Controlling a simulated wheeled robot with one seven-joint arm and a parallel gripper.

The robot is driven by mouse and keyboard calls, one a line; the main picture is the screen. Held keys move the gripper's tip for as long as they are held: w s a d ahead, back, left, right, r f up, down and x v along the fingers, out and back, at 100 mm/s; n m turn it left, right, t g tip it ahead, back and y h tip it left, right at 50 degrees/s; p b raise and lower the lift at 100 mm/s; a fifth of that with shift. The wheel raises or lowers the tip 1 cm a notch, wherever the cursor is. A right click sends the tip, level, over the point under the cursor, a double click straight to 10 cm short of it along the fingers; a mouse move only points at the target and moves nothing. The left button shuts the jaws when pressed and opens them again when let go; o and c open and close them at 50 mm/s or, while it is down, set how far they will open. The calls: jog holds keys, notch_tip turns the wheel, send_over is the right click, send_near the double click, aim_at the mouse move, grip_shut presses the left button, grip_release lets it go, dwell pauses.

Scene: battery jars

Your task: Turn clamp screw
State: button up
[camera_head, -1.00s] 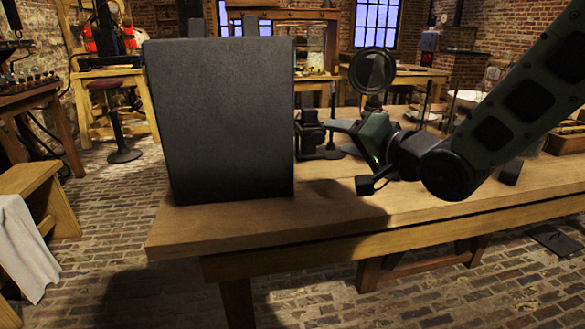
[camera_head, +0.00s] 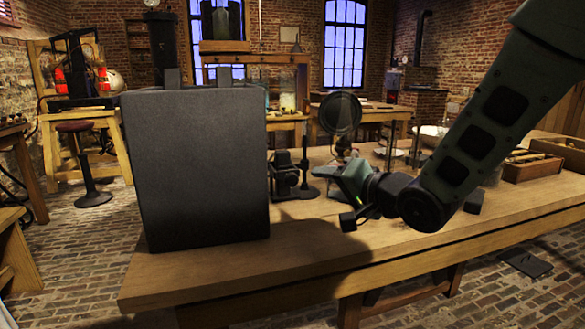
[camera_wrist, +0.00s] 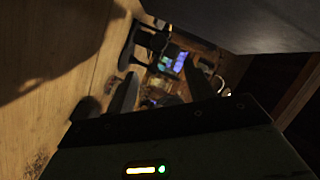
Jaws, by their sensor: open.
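A small black clamp-like fixture (camera_head: 287,178) stands on the wooden bench (camera_head: 330,245), just right of a large dark upright panel. I cannot make out its screw clearly. My gripper (camera_head: 322,172) is just right of the fixture, low over the bench, with its fingers pointing left toward it. In the wrist view my gripper (camera_wrist: 165,88) has its two fingers spread with nothing between them. A dark frame-like part (camera_wrist: 150,40) shows beyond the fingers there, probably the fixture. The wrist view is dark.
The large dark panel (camera_head: 195,170) stands at the bench's left end, close to the fixture. A round black-rimmed disc on a stand (camera_head: 341,112) is behind my gripper. Wooden trays (camera_head: 533,166) lie at the right. The bench front is clear.

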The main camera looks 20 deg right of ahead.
aim_at(295, 179)
jog(key=x, duration=1.3)
jog(key=shift+w+f, duration=0.15)
jog(key=shift+w, duration=0.1)
jog(key=c, duration=1)
